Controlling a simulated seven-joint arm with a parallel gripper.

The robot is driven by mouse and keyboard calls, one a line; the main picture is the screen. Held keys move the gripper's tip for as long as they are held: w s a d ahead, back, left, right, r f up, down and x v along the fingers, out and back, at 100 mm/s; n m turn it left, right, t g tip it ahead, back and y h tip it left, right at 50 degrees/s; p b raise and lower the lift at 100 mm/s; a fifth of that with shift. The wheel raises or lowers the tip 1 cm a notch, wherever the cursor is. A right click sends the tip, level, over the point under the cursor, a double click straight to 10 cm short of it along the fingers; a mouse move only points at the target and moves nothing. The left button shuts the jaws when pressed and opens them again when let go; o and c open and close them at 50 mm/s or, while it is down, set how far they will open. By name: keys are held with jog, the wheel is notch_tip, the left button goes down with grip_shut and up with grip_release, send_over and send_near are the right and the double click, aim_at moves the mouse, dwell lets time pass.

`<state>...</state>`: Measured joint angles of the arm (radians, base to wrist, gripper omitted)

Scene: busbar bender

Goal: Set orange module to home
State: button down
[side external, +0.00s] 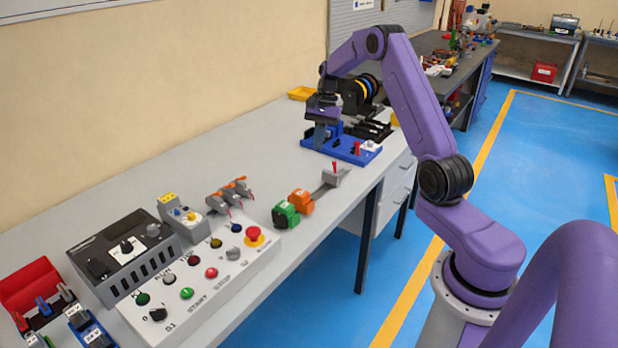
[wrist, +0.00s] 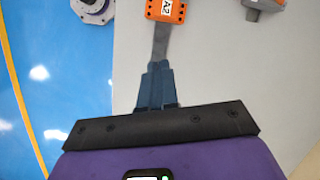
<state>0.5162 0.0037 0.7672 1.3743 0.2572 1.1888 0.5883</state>
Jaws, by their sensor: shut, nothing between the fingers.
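The orange module (side external: 302,201) sits on the grey bench, right beside a green module (side external: 285,214). A flat grey strip (side external: 322,186) runs from near it toward a grey block with a red knob (side external: 333,168). In the wrist view the orange module (wrist: 166,10) shows at the top edge with a white "A2" label, partly cut off. The grey strip (wrist: 161,42) runs from it down toward my fingers. My gripper (wrist: 157,66) is shut and empty, apart from the module. In the side view my gripper (side external: 320,137) is farther back along the bench, near the blue fixture.
A control panel (side external: 200,285) with buttons and grey-orange toggle clamps (side external: 230,195) stand nearer the camera. The bench's front edge runs close to the modules.

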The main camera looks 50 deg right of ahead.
aim_at(299, 194)
jog(key=f+m, duration=0.1)
jog(key=f, duration=0.2)
jog(key=f+m, duration=0.1)
jog(key=f, duration=0.3)
jog(key=a+f+m+y, duration=0.1)
jog(key=f+m, duration=0.1)
jog(key=f, duration=0.1)
jog(key=shift+s+a+f, duration=0.1)
jog(key=shift+s+f, duration=0.15)
jog(key=shift+f, duration=0.15)
jog(key=shift+a, duration=2)
jog(key=shift+a, duration=2.15)
jog(key=shift+d, duration=0.1)
